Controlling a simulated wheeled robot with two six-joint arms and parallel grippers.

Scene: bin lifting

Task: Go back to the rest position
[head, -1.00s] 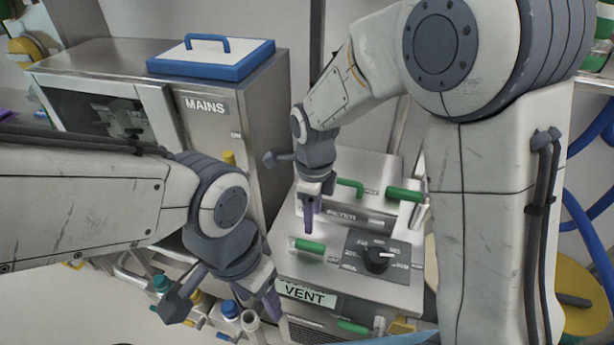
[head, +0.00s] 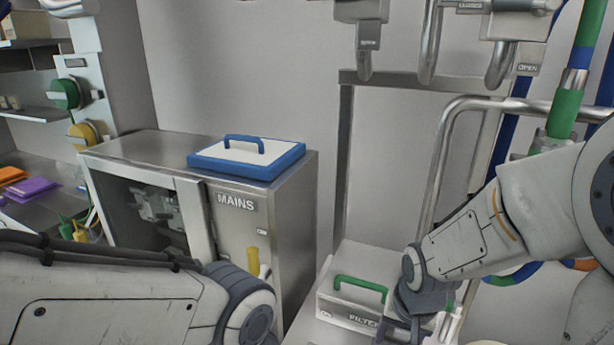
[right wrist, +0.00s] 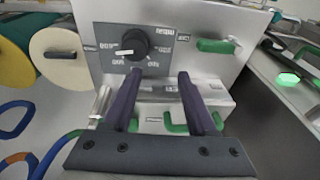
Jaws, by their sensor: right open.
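My right gripper (right wrist: 158,78) is open, its two dark fingers apart with nothing between them. In the head view the right arm comes in from the right, and its wrist is low, in front of the box labelled FILTER (head: 345,309). The head view's bottom edge cuts off its fingertips. My left arm comes in from the lower left, and its gripper is below the frame. The filter box has a green handle (head: 360,286). In the right wrist view a panel with a black dial (right wrist: 134,44) lies beyond the fingers.
The steel MAINS cabinet (head: 292,215) stands at the middle left, with a blue-rimmed white lid (head: 216,163) on top. Metal pipes (head: 437,190) and hoses rise at the right. Shelves (head: 30,114) stand at the far left.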

